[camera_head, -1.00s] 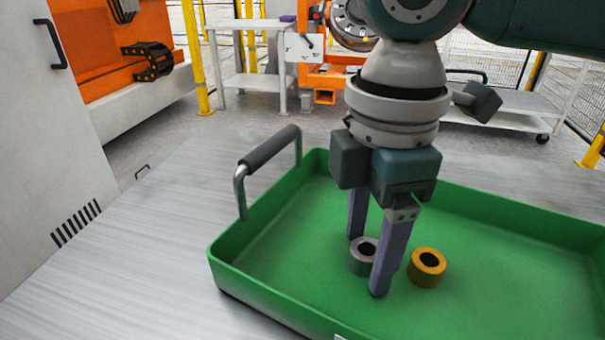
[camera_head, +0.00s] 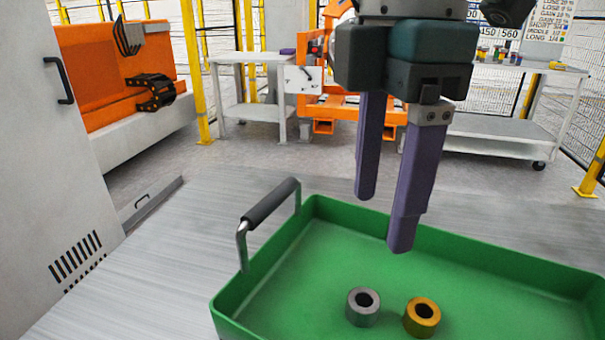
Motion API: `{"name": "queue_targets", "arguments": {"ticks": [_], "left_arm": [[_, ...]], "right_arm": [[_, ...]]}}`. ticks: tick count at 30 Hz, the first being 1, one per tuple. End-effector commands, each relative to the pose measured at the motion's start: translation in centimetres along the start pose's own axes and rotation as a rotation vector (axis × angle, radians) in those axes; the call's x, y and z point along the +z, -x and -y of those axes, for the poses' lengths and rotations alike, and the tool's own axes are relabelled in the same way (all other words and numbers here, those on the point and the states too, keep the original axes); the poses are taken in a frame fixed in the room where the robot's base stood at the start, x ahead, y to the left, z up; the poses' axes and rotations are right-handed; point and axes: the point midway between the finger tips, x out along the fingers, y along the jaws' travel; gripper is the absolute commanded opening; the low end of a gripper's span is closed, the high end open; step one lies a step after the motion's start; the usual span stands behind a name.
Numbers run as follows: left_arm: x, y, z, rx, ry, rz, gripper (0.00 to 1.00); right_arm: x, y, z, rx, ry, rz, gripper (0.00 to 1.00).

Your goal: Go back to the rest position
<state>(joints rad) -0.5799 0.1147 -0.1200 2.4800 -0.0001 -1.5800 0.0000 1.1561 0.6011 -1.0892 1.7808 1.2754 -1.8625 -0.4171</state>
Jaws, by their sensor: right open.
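My right gripper (camera_head: 383,222) hangs in the air above the green tray, fingers pointing down. Its two purple fingers are apart with nothing between them. Below it, a grey ring (camera_head: 362,309) and a gold ring (camera_head: 422,318) lie side by side on the floor of the green tray (camera_head: 262,268), holes facing up. The rings are apart from the fingers. My left gripper is not in view.
The tray stands on a grey table (camera_head: 140,275) and has a raised handle (camera_head: 268,207) at its left end. A white cabinet (camera_head: 50,180) stands at the left. White side tables (camera_head: 250,92) and an orange frame (camera_head: 345,80) stand behind.

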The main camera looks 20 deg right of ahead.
Motion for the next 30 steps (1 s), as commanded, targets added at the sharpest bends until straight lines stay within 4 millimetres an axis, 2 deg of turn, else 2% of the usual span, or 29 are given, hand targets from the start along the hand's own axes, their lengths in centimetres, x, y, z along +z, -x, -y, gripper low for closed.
{"name": "queue_targets", "arguments": {"ticks": [8,14,18,21,23,26,30], "left_arm": [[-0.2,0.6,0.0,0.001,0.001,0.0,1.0],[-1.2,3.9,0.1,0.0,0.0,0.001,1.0],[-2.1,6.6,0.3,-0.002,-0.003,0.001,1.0],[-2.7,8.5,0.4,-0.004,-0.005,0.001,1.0],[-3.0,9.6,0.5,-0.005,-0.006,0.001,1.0],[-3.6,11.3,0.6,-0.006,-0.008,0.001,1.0],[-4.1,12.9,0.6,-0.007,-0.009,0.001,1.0]], "right_arm": [[-0.6,-0.1,0.3,0.002,0.0,-0.016,0.7],[-4.7,-0.7,3.1,0.019,-0.048,-0.156,0.7],[-7.5,-0.2,5.4,0.042,-0.195,-0.303,0.7],[-8.2,0.4,6.8,0.055,-0.351,-0.389,0.7],[-7.9,0.9,7.5,0.064,-0.464,-0.426,0.7],[-6.5,1.4,8.6,0.083,-0.663,-0.452,0.7],[-3.2,1.6,10.1,0.12,-0.901,-0.427,0.7]]}}
